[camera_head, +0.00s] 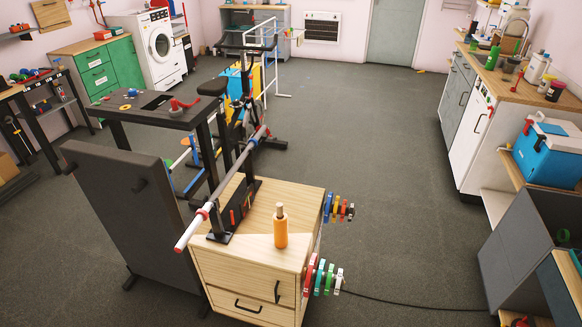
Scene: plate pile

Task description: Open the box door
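A light wooden box (245,277) stands in the lower middle. Its front carries a dark vertical handle (278,291) near the right edge and a dark horizontal handle (247,306) lower down. The front panels look shut, and their lower part is cut off by the frame's bottom edge. Neither my left nor my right gripper is in view.
A barbell (225,185) rests on a dark stand on the box. An orange bottle (281,230) stands on top. Coloured plates (323,276) hang at its right side. A dark grey panel (130,220) stands left. The floor (390,180) to the right is mostly clear.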

